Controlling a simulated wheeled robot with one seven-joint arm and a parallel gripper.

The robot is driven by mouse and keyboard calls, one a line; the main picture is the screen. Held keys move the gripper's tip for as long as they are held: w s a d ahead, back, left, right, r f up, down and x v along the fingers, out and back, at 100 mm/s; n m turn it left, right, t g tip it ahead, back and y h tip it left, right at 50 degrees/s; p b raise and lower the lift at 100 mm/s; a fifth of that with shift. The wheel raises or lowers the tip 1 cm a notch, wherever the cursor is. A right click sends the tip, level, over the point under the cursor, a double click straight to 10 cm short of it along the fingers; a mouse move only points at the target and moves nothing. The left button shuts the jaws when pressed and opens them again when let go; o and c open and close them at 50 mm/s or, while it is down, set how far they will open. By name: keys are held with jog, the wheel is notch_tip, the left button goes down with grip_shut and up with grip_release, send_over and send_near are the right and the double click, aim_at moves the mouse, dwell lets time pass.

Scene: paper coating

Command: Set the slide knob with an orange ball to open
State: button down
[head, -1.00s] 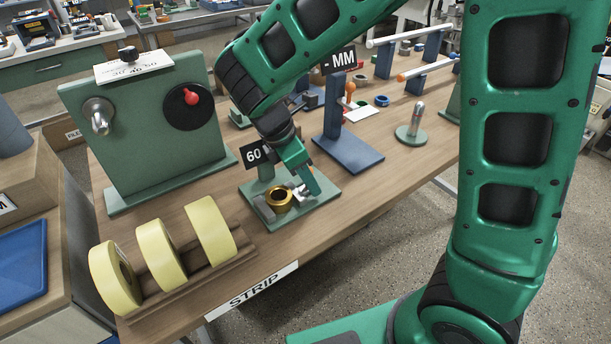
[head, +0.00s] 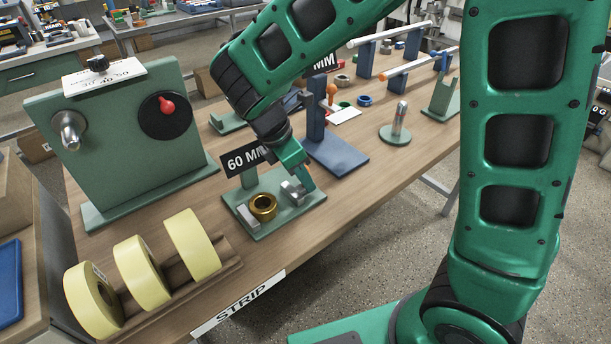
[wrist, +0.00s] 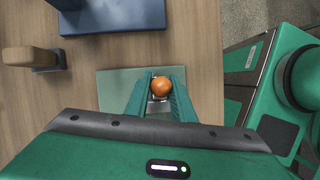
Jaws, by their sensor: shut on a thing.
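The orange ball (wrist: 160,82) of the slide knob sits between the two fingers of my gripper (wrist: 158,95) in the wrist view. The fingers are shut on it from both sides. A silver metal part (head: 293,191) is beside the fingertips. A brass ring (head: 262,207) is to its left, with a small gap between them. A black sign reading "60 MM" (head: 245,161) stands behind.
A blue stand (head: 338,158) is just behind the plate. Another orange ball (head: 331,89) on a post is farther back. Three cream tape rolls (head: 142,272) stand front left, by a green panel (head: 115,120). A silver pin on a round base (head: 397,135) is right.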

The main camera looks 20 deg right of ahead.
aim_at(288, 188)
jog(key=shift+w, duration=0.15)
jog(key=c, duration=1.6)
grip_release()
jog(key=shift+o, duration=0.2)
jog(key=v, duration=1)
jog(key=shift+r, duration=0.4)
